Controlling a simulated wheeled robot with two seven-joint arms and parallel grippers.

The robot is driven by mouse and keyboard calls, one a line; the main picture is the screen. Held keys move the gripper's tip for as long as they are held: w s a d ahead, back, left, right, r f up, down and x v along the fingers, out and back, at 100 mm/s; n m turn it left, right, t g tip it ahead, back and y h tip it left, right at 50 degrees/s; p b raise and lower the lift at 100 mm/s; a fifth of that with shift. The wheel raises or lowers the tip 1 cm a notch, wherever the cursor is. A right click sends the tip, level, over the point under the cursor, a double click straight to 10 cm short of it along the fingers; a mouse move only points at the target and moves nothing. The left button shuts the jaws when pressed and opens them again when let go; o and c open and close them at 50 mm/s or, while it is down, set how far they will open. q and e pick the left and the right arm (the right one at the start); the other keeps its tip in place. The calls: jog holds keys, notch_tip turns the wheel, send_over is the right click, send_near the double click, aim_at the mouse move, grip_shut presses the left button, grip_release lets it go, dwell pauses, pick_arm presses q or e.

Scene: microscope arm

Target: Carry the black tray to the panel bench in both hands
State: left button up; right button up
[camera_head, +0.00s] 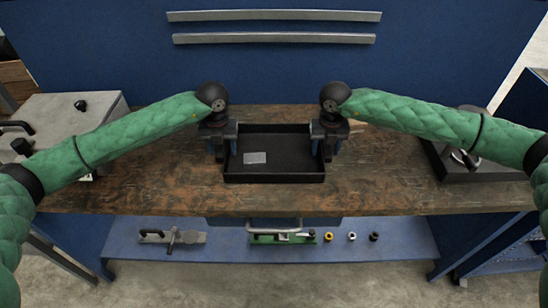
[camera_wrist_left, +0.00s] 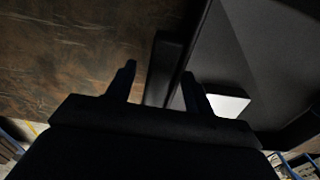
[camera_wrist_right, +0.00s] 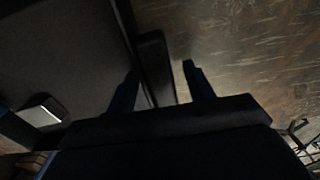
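The black tray (camera_head: 280,176) rests on the wooden bench top, with a small light grey plate (camera_head: 255,158) lying inside it. My left gripper (camera_head: 220,152) points down at the tray's left side. In the left wrist view its fingers (camera_wrist_left: 159,88) stand apart on either side of the tray's side handle (camera_wrist_left: 164,66), with a gap showing. My right gripper (camera_head: 329,153) is at the right side. In the right wrist view its fingers (camera_wrist_right: 160,84) also stand apart, astride the other side handle (camera_wrist_right: 154,62). The fingers' lower contact with the handles is dark.
The wooden bench (camera_head: 130,185) is clear left and right of the tray. A grey box (camera_head: 75,112) stands at the left and a dark-based device (camera_head: 468,165) at the right. A blue shelf (camera_head: 405,240) below holds small parts. A blue wall (camera_head: 275,75) with two metal rails rises behind.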

jog(key=shift+a, duration=0.1)
pick_arm(q)
notch_tip(320, 180, up, 12)
pick_arm(e)
notch_tip(320, 180, up, 12)
dwell(1.0)
dwell(0.3)
